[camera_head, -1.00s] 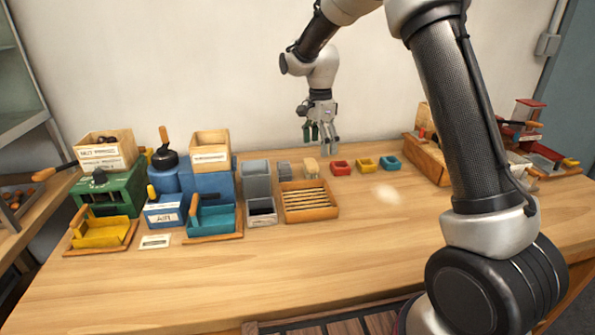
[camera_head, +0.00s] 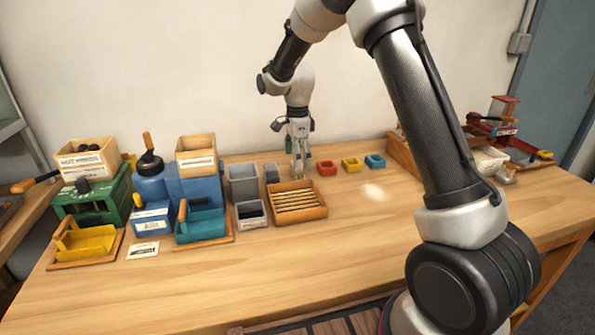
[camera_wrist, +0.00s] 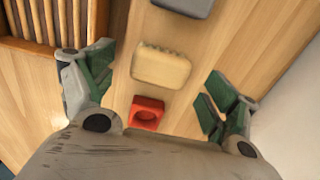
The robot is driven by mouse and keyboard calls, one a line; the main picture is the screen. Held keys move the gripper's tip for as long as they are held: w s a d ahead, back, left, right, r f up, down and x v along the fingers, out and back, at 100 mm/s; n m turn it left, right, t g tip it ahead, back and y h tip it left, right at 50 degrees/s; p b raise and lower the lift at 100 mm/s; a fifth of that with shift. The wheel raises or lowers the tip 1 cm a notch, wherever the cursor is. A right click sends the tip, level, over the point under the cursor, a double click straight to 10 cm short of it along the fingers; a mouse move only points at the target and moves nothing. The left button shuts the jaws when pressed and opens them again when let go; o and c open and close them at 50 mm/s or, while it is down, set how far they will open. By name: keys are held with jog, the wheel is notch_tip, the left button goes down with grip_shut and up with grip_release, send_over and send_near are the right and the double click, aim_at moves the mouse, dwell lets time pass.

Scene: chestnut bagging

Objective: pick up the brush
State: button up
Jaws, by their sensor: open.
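The brush, a small cream block with a ridged top edge, lies on the table and shows in the wrist view (camera_wrist: 161,67) between my fingers. My gripper (camera_wrist: 156,86) is open and empty, with one green-padded finger to each side of the brush. In the head view my gripper (camera_head: 301,172) points down over the back of the table and hides most of the brush. I cannot tell the exact height of the fingertips above the table.
A red dish (camera_wrist: 146,112) lies close to the brush. A slatted wooden tray (camera_head: 297,215) and a dark grey block (camera_head: 271,173) stand near my gripper. Yellow (camera_head: 351,164) and blue (camera_head: 375,161) dishes are to the right.

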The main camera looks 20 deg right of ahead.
jog(key=shift+f, duration=1.55)
jog(key=c, duration=1.1)
jog(key=shift+c, duration=0.3)
notch_tip(320, 180, up, 10)
jog(key=shift+r, duration=0.1)
jog(key=shift+o, duration=1.2)
jog(key=shift+d, duration=0.1)
jog(key=shift+c, duration=0.5)
